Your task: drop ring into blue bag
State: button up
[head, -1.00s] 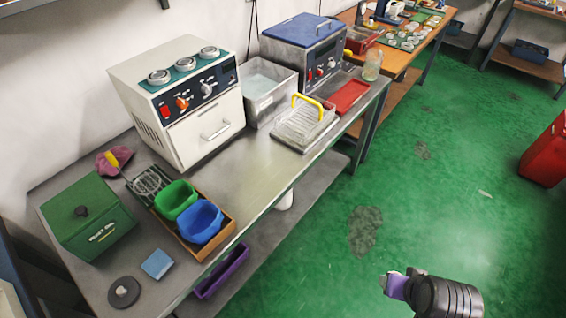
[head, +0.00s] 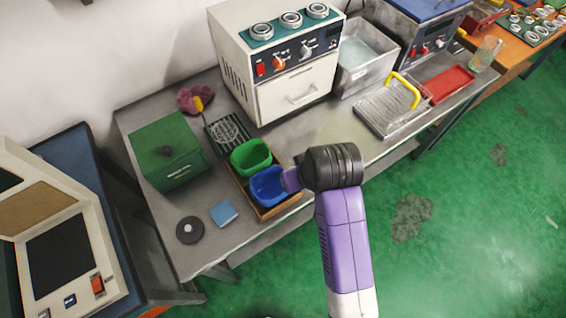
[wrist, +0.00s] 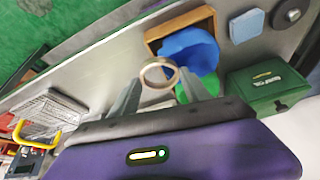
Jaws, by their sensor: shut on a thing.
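A metal ring (wrist: 159,73) is held between the fingertips of my gripper (wrist: 158,88) in the wrist view. My gripper is shut on it, and the ring hangs above the bench. The blue bag (head: 268,186) is open-topped and sits in a wooden tray (head: 287,207) beside the green bag (head: 250,156). The blue bag also shows in the wrist view (wrist: 188,48), just beyond and to the right of the ring. In the head view my gripper is right of the blue bag; its fingertips and the ring are hidden there by my wrist.
A green box (head: 168,152), a blue sponge (head: 224,213) and a dark disc (head: 190,230) lie left of the tray. A white oven-like machine (head: 285,65) stands behind. A wire rack with a yellow handle (head: 398,105) is to the right.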

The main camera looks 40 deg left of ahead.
jog(key=s+a+f+n+b, duration=0.1)
jog(key=s+a+n+b, duration=0.1)
jog(key=s+a+b, duration=0.1)
jog(key=a+b, duration=0.1)
jog(key=a, duration=0.1)
jog(key=shift+s+a+f+g, duration=0.15)
jog(key=shift+a+f+g, duration=0.15)
jog(key=shift+a+f, duration=0.1)
jog(key=shift+d+p, duration=0.1)
jog(key=shift+p, duration=0.75)
dwell(0.8)
jog(key=shift+f, duration=0.45)
dwell(1.0)
dwell(0.7)
jog(key=o, duration=1.5)
jog(key=shift+o, duration=0.2)
